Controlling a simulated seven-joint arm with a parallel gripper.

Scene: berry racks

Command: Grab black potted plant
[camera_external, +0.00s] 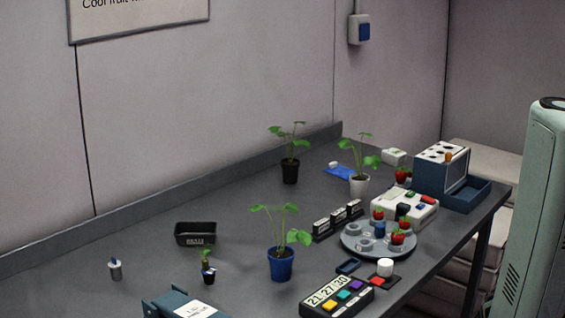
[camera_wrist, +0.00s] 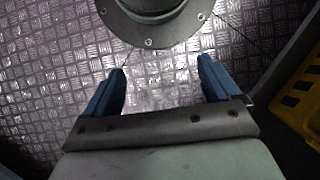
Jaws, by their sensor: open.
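The black potted plant (camera_external: 290,172), a black pot with green leaves, stands upright at the back of the grey table in the external view. A plant in a white pot (camera_external: 359,187) stands to its right and one in a blue pot (camera_external: 281,265) nearer the front. My gripper (camera_wrist: 162,68) shows in the wrist view with its two blue fingers apart and nothing between them. It is over a metal tread-plate floor, facing a round bolted base. No plant shows in the wrist view, and I cannot make out my gripper in the external view.
A row of dark blocks (camera_external: 338,221) and a round grey tray (camera_external: 351,244) with strawberries lie right of the plants. A black bin (camera_external: 195,234) sits left. The table between bin and black pot is clear. A yellow object (camera_wrist: 300,105) edges the wrist view.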

